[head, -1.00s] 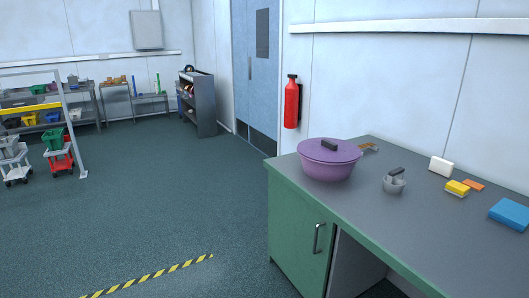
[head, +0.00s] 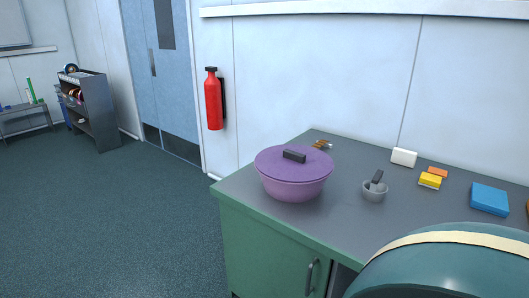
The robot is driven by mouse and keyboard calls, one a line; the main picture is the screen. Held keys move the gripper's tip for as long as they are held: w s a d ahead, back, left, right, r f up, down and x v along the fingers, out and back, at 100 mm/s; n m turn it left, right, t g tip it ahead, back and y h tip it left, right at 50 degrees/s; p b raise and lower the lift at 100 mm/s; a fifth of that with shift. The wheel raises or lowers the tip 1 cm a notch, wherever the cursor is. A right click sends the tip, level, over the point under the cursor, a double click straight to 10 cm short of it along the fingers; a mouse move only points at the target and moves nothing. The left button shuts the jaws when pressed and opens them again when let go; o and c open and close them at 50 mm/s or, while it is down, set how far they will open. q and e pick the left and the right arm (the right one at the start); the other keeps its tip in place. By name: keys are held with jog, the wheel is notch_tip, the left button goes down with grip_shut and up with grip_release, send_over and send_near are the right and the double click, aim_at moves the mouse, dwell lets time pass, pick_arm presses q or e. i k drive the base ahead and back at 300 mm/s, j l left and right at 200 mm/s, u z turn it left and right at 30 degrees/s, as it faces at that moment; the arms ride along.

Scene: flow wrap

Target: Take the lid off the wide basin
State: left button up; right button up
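A wide purple basin (head: 293,190) stands upright near the left end of the grey-topped counter. Its purple lid (head: 270,159) sits on the rim and has a dark block handle (head: 294,156) on top. No gripper shows in the head view, so I cannot see whether either one is open or shut. Nothing touches the basin or lid.
The green counter (head: 265,250) also holds a grey mortar with a pestle (head: 374,190), a white block (head: 404,157), a yellow sponge (head: 430,181) and a blue box (head: 489,198). A rounded teal shape (head: 450,270) fills the lower right. Open floor lies left of the counter.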

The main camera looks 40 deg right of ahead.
aim_at(290, 163)
jog(key=i+j+z, duration=0.1)
jog(key=i+z, duration=0.2)
jog(key=i+j+z, duration=0.3)
jog(key=i, duration=0.25)
jog(key=i+j+z, duration=0.15)
jog(key=i+z, duration=0.15)
jog(key=i, duration=0.1)
